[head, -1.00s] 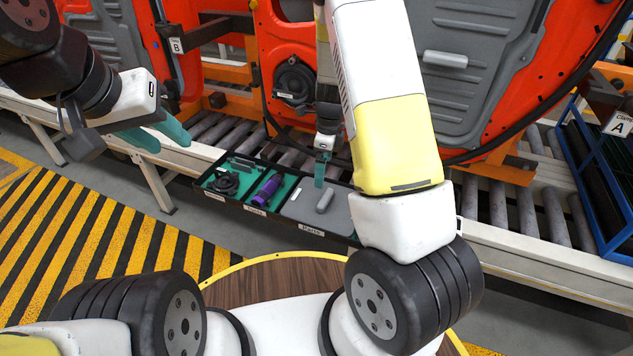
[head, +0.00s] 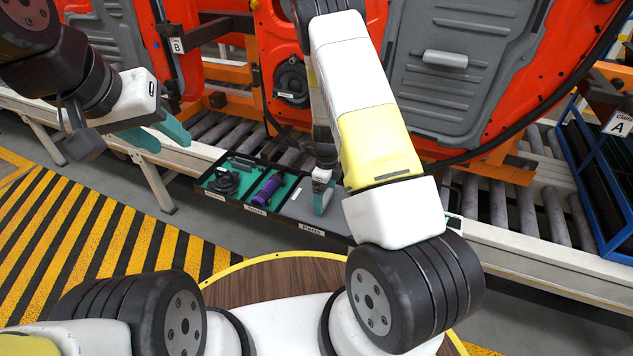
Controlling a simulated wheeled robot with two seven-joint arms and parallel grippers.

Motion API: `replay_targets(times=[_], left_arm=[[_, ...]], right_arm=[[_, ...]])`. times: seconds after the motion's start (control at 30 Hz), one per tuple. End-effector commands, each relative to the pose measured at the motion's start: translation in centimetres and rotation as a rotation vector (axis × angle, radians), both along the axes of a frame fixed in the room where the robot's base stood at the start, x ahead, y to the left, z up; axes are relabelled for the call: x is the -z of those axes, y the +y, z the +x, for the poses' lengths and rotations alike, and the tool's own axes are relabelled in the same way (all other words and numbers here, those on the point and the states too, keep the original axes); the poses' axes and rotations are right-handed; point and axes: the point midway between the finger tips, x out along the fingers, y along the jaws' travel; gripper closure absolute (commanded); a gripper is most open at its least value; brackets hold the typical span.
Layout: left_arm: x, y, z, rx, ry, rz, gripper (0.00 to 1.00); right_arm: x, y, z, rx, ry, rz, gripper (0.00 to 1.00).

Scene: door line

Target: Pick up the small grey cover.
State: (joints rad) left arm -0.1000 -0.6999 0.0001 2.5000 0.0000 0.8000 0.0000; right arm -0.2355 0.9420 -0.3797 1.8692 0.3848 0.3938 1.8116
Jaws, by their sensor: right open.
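The small grey cover (head: 329,196), a rounded oblong piece, lies in the Parts compartment at the right of the black tray (head: 263,210). My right gripper (head: 321,206) reaches down into that compartment with its teal fingers open at the cover. The fingers hide much of the cover, and I cannot tell whether they touch it. My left gripper (head: 168,143) is open and empty at the upper left, well away from the tray.
A small white piece (head: 297,193) lies left of the cover. A purple tool (head: 268,188) and dark parts (head: 224,182) are in the other compartments. The roller conveyor (head: 498,205) and an orange door (head: 378,125) stand behind. A blue rack (head: 590,190) is at right.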

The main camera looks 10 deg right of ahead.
Motion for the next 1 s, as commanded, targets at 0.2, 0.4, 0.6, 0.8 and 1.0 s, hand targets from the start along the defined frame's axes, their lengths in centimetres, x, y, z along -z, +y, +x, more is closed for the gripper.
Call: replay_targets(times=[0.2,0.4,0.6,0.8,1.0], left_arm=[[0.0,0.0,0.0,0.000,0.000,0.000,0.64],[0.0,0.0,0.0,0.000,0.000,0.000,0.64],[0.0,0.0,0.0,0.000,0.000,0.000,0.64],[0.0,0.0,0.0,0.000,0.000,0.000,0.64],[0.0,0.0,0.0,0.000,0.000,0.000,0.64]], right_arm=[[-0.1,0.0,0.0,0.000,-0.001,0.000,0.18],[-0.1,0.0,0.0,0.000,-0.001,0.000,0.57],[-0.1,0.0,0.0,0.000,-0.001,0.000,0.83],[-0.2,0.0,0.1,0.000,-0.001,0.000,0.83],[-1.6,0.0,0.1,0.000,-0.004,0.000,0.83]])
